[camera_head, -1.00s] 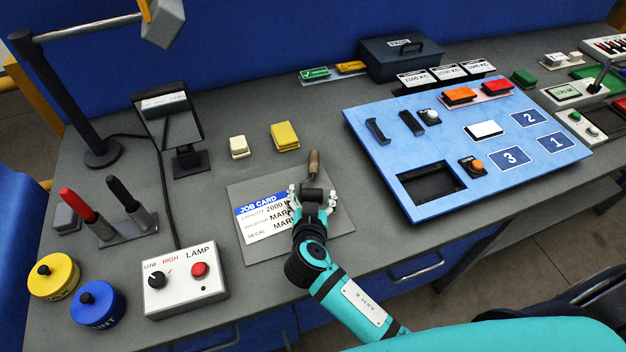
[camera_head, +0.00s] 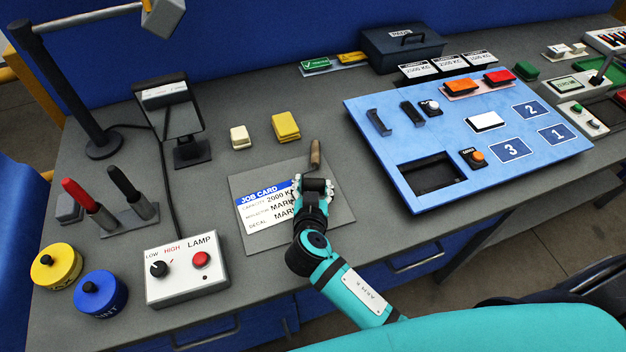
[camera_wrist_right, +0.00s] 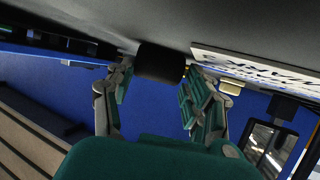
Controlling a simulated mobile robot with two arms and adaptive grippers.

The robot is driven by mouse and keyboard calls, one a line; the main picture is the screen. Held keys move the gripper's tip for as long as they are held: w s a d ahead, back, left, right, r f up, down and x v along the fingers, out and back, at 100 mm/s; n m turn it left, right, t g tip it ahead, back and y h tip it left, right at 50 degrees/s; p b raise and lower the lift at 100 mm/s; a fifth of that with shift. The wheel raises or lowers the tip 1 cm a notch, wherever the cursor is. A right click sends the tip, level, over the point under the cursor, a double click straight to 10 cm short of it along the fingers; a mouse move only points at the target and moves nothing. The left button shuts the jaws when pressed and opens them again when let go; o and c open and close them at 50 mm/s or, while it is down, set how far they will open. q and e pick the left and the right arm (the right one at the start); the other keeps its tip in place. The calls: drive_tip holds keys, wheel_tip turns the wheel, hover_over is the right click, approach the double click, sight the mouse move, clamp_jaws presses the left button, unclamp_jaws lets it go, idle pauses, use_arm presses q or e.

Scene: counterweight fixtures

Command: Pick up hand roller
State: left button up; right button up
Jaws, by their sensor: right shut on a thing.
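The hand roller has a brown handle (camera_head: 315,154) that points away from me in the head view. Its dark roller head is at the fingers of my right gripper (camera_head: 313,188), over the grey mat with the job card (camera_head: 262,213). In the right wrist view the dark cylinder of the roller (camera_wrist_right: 160,62) is between the fingertips of my right gripper (camera_wrist_right: 160,90), which is shut on it. I cannot tell whether the roller is clear of the mat. My left gripper is not in view.
A lamp box (camera_head: 187,272) and yellow (camera_head: 56,264) and blue (camera_head: 100,294) round containers are at the front left. A blue panel (camera_head: 405,120) is to the right. Yellow (camera_head: 285,126) and cream (camera_head: 240,137) blocks lie behind the mat.

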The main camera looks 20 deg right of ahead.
wheel_tip(320, 180, up, 4)
drive_tip(key=p, duration=0.3)
drive_tip(key=shift+r, duration=0.15)
drive_tip(key=shift+c, duration=0.2)
drive_tip(key=shift+s+f+b, duration=0.2)
drive_tip(key=shift+s+f, duration=0.05)
drive_tip(key=shift+s, duration=0.2)
drive_tip(key=shift+s+f+b, duration=0.15)
drive_tip(key=shift+s+f, duration=0.05)
drive_tip(key=shift+s, duration=0.25)
drive_tip(key=s, duration=0.4)
drive_tip(key=s+r+b, duration=0.1)
drive_tip(key=s, duration=0.3)
drive_tip(key=s+a+b, duration=0.1)
drive_tip(key=s, duration=0.4)
drive_tip(key=shift+a+r, duration=0.1)
drive_tip(key=shift+r, duration=0.05)
drive_tip(key=shift+s+r, duration=0.1)
drive_tip(key=shift+s, duration=0.05)
wheel_tip(320, 180, up, 3)
drive_tip(key=p, duration=0.8)
hover_over(313, 155)
drive_tip(key=s+a, duration=0.2)
drive_tip(key=s, duration=0.3)
drive_tip(key=shift+w+d+t, duration=0.3)
drive_tip(key=shift+w, duration=0.3)
drive_tip(key=shift+f+b, duration=2.4)
drive_tip(key=shift+f, duration=1)
